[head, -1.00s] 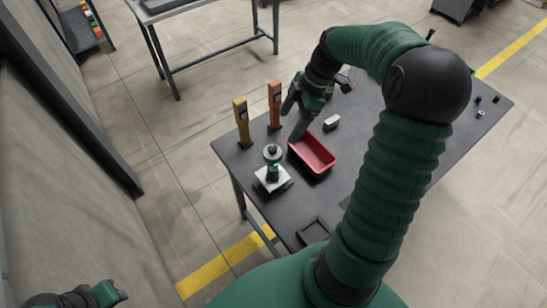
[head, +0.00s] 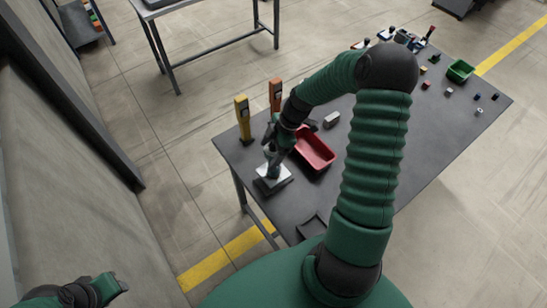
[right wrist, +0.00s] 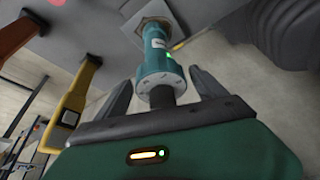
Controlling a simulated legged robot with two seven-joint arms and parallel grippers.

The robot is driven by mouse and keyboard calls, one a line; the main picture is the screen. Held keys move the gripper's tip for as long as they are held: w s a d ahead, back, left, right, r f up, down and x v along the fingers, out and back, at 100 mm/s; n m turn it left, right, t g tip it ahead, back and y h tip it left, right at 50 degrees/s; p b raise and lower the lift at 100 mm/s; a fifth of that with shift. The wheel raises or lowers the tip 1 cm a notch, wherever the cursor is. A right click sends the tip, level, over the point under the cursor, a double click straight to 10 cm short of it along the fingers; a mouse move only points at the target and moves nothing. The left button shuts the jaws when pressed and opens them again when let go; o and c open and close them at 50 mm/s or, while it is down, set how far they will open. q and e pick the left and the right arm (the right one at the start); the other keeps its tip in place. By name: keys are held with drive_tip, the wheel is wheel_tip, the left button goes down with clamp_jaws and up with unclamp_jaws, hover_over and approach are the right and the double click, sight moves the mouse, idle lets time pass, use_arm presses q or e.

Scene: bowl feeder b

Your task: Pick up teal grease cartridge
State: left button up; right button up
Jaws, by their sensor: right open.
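The teal grease cartridge (right wrist: 157,57) stands upright on a pale square base (head: 282,186). In the head view only its lower part (head: 273,171) shows below my right gripper (head: 271,150). In the right wrist view my right gripper (right wrist: 160,78) is open, one finger on each side of the cartridge's near end. The cartridge's dark tip points in between the fingers, and I see a gap on both sides. My left gripper (head: 112,286) is at the lower left of the head view, far from the table; its jaws are too small to judge.
A red bin (head: 318,152) is just right of my right gripper. A yellow device (head: 242,118) and an orange one (head: 275,95) stand upright behind it. A light block (head: 331,119) lies behind the bin. A green bin (head: 460,71) and several small parts are at the far right.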

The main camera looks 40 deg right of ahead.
drive_tip(key=shift+a, duration=0.1)
clamp_jaws()
idle(0.4)
